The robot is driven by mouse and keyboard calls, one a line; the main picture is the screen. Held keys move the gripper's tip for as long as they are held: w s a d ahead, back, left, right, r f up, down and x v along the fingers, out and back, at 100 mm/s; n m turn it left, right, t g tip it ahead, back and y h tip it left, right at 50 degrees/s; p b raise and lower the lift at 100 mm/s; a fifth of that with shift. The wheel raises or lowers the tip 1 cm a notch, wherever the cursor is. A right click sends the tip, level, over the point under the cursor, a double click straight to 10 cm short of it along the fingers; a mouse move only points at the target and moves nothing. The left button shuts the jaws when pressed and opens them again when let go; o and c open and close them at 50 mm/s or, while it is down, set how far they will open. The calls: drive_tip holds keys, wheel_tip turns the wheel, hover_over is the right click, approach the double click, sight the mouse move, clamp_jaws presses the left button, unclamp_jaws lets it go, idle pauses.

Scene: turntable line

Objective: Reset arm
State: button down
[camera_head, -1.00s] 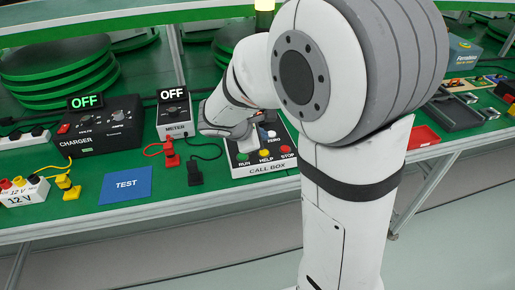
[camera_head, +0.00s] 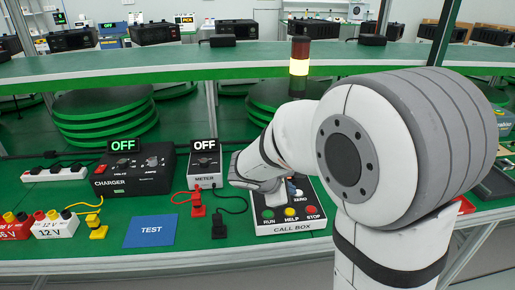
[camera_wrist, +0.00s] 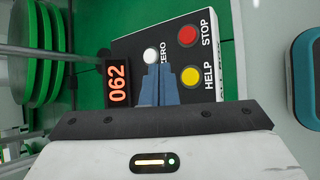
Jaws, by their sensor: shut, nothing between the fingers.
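My gripper (camera_head: 275,190) is over the back part of the black and white call box (camera_head: 285,228), partly hidden by my arm in the head view. In the wrist view, its blue fingers (camera_wrist: 158,76) are shut together with nothing between them. Their tips are in front of the call box (camera_wrist: 215,72), close to the white ZERO button (camera_wrist: 151,55) in the picture. I cannot tell whether they touch it. The red STOP button (camera_wrist: 187,36) and yellow HELP button (camera_wrist: 190,77) are clear of the fingers. The RUN button (camera_head: 267,214) shows in the head view only.
Left of the call box are the meter (camera_head: 204,163), charger (camera_head: 133,168), blue TEST mat (camera_head: 150,230) and 12 V battery box (camera_head: 56,226). A stack light (camera_head: 299,62) stands behind. The orange display (camera_wrist: 117,85) reads 062. A green shelf (camera_head: 150,62) spans the back.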

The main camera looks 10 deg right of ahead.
drive_tip(key=s+r+m+g+y+p, duration=0.1)
drive_tip(key=s+r+m+y+p, duration=0.2)
drive_tip(key=s+m, duration=0.5)
drive_tip(key=s+r+m+g+y+p, duration=0.1)
drive_tip(key=s+r+m+y+p, duration=0.3)
drive_tip(key=s+r+m, duration=0.4)
drive_tip(key=s+p, duration=0.1)
drive_tip(key=s, duration=0.3)
drive_tip(key=shift+s+a+r+g+p, duration=0.2)
drive_tip(key=shift+a+r+g+p, duration=0.1)
drive_tip(key=shift+a+g+p, duration=0.1)
